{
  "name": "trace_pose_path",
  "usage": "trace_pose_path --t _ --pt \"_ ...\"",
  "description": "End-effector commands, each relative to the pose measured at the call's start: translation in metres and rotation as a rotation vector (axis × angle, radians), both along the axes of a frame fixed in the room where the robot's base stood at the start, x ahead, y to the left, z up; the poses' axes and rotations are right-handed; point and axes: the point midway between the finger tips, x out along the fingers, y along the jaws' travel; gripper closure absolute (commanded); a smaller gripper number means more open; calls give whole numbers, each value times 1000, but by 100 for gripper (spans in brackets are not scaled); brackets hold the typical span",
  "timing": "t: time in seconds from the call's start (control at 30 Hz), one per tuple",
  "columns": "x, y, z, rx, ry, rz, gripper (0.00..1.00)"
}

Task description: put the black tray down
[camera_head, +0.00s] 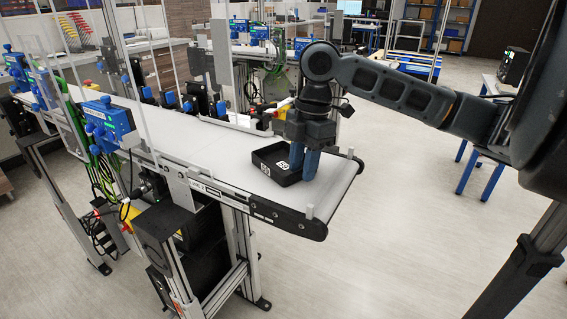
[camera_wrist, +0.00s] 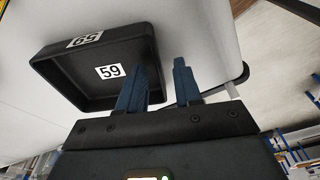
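The black tray (camera_head: 272,165) is a shallow open box with white labels. It appears to rest on the white belt near the conveyor's near right end. In the wrist view, the tray (camera_wrist: 85,72) shows the number 59 on its inner floor or wall and again on a rim side. My gripper (camera_head: 304,166) points down at the tray's right side. Its two blue fingers (camera_wrist: 162,85) stand apart, one over the tray's inside and one outside its wall, with white belt showing between the wall and the outer finger. Contact of the inner finger with the wall cannot be told.
The conveyor belt (camera_head: 215,143) runs away to the upper left and is clear behind the tray. Low posts stand at the belt's end corners. Blue sensor boxes (camera_head: 108,122) line its left side. A blue-legged table (camera_head: 487,165) stands at the right, with open floor between.

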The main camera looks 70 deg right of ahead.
Motion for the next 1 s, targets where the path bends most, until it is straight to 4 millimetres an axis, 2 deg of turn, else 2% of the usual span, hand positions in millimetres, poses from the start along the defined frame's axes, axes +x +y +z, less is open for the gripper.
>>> trace_pose_path --t 0.2,0.57,1.0 --pt "0 0 0 -1 -1 0 67" --pt "0 0 0 -1 -1 0 100" --pt "0 0 0 -1 -1 0 100"
